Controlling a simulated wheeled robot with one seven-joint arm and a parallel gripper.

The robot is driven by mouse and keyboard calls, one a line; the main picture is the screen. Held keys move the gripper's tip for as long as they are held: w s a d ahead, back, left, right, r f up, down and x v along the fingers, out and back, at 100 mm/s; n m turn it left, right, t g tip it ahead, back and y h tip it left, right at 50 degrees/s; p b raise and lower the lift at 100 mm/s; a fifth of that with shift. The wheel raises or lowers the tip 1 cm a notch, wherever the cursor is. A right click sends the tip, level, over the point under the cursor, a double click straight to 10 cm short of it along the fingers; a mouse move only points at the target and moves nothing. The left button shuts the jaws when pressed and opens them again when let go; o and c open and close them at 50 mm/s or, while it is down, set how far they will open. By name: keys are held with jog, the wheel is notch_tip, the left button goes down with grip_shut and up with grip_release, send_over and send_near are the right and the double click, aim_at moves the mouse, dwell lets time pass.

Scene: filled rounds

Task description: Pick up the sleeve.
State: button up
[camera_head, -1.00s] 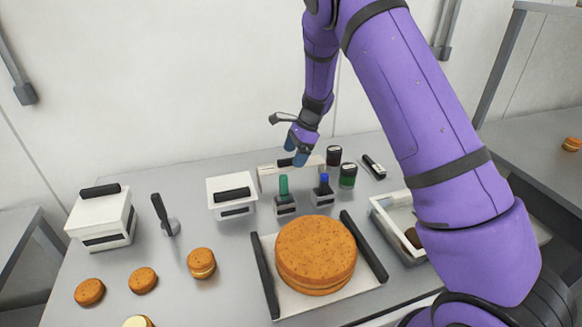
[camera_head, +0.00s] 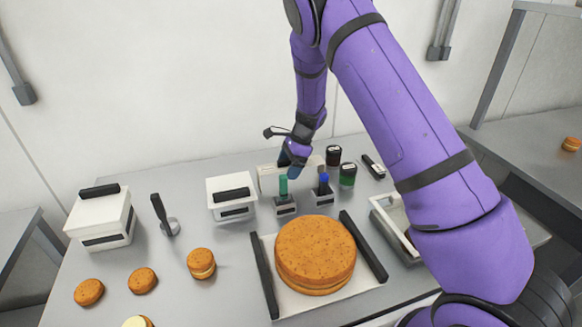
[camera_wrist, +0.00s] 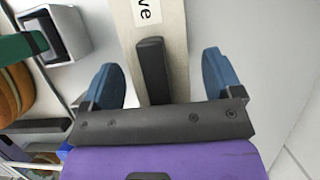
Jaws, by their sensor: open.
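The sleeve (camera_head: 268,177) is a long, pale block at the back of the table, partly hidden behind my gripper in the head view. In the wrist view the sleeve (camera_wrist: 175,80) shows a white label ending in "ve" and a black bar handle (camera_wrist: 152,70). My gripper (camera_head: 291,163) is above the sleeve, pointing down. In the wrist view my gripper (camera_wrist: 161,80) is open, with one blue finger on each side of the handle and gaps between. I cannot tell how far above the handle the fingertips are.
A green-handled tool in a stand (camera_head: 285,205) and a blue one (camera_head: 323,198) stand just in front. Dark-lidded jars (camera_head: 348,176) are to the right, a white lidded box (camera_head: 224,190) to the left. A cake (camera_head: 315,253) sits in front.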

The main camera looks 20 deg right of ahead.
jog(key=shift+f, duration=0.1)
dwell(0.3)
jog(key=c, duration=1)
